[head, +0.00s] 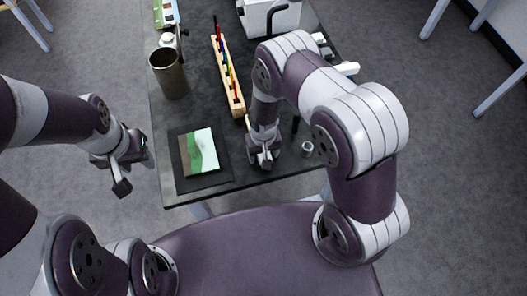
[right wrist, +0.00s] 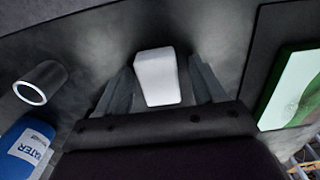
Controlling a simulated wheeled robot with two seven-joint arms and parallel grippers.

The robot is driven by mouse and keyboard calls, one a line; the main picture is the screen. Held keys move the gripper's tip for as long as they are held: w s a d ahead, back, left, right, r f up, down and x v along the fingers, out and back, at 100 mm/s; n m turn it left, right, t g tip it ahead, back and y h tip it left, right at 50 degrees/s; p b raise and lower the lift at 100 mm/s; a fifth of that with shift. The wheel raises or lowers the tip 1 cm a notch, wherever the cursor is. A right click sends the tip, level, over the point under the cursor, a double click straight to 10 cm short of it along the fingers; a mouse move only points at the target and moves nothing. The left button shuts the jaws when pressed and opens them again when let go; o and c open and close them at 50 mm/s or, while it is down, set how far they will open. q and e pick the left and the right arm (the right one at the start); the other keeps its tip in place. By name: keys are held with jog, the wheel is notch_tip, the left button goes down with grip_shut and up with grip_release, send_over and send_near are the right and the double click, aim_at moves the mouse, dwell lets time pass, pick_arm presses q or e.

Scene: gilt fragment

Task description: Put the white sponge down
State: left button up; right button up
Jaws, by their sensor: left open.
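The white sponge (right wrist: 157,78) shows in the right wrist view, low at the dark table surface, between the two fingers of my right gripper (right wrist: 165,80). A gap shows between the sponge and the right-hand finger, so the gripper looks open around it. In the head view my right gripper (head: 263,160) is down at the table's front edge, and the sponge is mostly hidden there. My left gripper (head: 136,174) is open and empty, off the table's left side.
A painting on a dark board (head: 202,152) lies left of my right gripper. A small metal cup (head: 307,148) stands to its right. A blue water-labelled container (right wrist: 25,148) shows in the wrist view. A wooden rack (head: 228,75) and a dark metal mug (head: 168,75) stand farther back.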

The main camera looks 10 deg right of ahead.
jog(key=shift+w+r, duration=0.1)
jog(key=shift+r, duration=0.15)
notch_tip(320, 180, up, 14)
jog(key=d+b, duration=0.1)
jog(key=b, duration=0.1)
jog(key=s+d+r+t+b, duration=0.1)
jog(key=s+d+r+b, duration=0.2)
jog(key=s+d+r, duration=0.3)
jog(key=shift+s+d+r+b, duration=0.2)
jog(key=shift+s+r+b, duration=0.15)
jog(key=shift+s, duration=0.75)
